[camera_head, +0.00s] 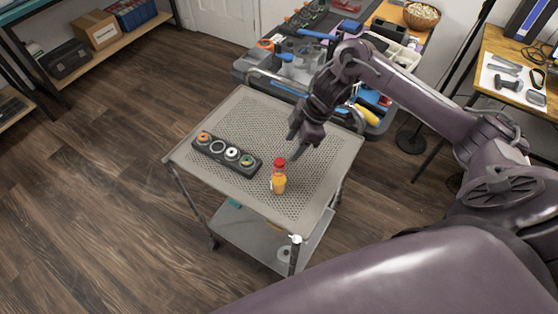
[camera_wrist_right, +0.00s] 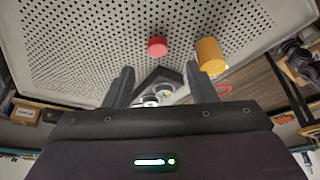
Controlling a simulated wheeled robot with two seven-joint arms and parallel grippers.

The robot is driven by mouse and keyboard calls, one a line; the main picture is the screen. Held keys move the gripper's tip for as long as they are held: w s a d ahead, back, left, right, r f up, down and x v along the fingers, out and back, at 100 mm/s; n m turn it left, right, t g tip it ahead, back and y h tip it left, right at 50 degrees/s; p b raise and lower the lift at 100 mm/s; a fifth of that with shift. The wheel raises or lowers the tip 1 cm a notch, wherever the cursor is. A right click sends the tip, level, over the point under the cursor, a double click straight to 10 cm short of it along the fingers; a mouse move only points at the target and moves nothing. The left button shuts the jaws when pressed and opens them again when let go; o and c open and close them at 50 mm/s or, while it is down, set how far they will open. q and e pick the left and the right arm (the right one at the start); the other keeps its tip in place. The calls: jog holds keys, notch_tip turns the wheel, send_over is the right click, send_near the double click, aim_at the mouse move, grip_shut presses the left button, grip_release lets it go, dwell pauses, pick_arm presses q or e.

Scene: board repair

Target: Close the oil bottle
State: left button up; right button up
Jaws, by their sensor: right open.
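The oil bottle (camera_head: 279,184) is a small orange-yellow bottle standing on the perforated cart top (camera_head: 320,172). In the right wrist view the bottle (camera_wrist_right: 209,56) is at the upper right. A red cap (camera_wrist_right: 157,46) shows apart from it, to its left. In the head view the red cap (camera_head: 280,163) lines up just above the bottle's top. My right gripper (camera_head: 304,143) is open and empty, above the cart and behind the bottle. Its two spread fingers show in the wrist view (camera_wrist_right: 161,82). My left gripper is not in view.
A black holder (camera_head: 226,158) with several round parts lies left of the bottle. A cluttered workbench (camera_head: 300,62) stands behind the cart. A side table with tools (camera_head: 510,85) is at the right. The cart's front and right areas are clear.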

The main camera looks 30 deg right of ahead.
aim_at(281, 161)
jog(key=shift+w+a+f, duration=0.15)
jog(key=shift+a+f, duration=0.1)
jog(key=shift+f, duration=0.4)
jog(key=shift+w+a+f, duration=0.1)
jog(key=shift+w+f, duration=0.05)
jog(key=shift+f, duration=0.1)
jog(key=x, duration=0.5)
jog(key=shift+f, duration=0.15)
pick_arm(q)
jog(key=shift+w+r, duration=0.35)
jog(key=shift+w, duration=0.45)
pick_arm(e)
jog(key=c, duration=1.1)
